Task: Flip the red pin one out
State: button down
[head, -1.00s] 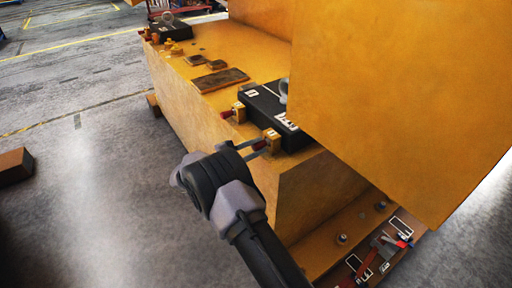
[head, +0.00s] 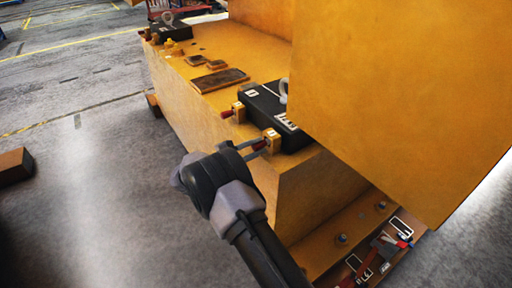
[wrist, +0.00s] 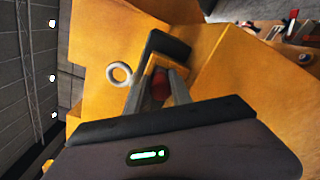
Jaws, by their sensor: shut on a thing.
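My gripper (head: 250,149) reaches the side of the yellow casting and is shut on the nearer red pin (head: 259,145). This pin sticks out of a small yellow block (head: 272,138) at the near end of a black box (head: 270,110). In the wrist view the red pin (wrist: 160,88) lies between my two fingers (wrist: 157,95), with the yellow block behind it. A second red pin (head: 227,114) sticks out of another yellow block (head: 239,110) farther along the same box, apart from my gripper. The fingers partly hide the gripped pin.
A large yellow block (head: 400,90) overhangs the box on the right. A pale ring (wrist: 119,74) stands by the box. Another black box (head: 172,30) sits at the casting's far end. Red-handled tools (head: 385,250) lie at lower right. Grey floor (head: 80,210) at left is open.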

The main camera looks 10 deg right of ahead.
aim_at(254, 148)
jog(key=v, duration=0.4)
jog(key=shift+s+a, duration=0.1)
jog(key=shift+a, duration=0.3)
jog(key=c, duration=1.1)
grip_release()
jog(key=shift+c, duration=0.2)
jog(key=shift+a, duration=0.1)
jog(key=p+v, duration=0.3)
jog(key=v, duration=1.4)
jog(key=shift+a, duration=0.2)
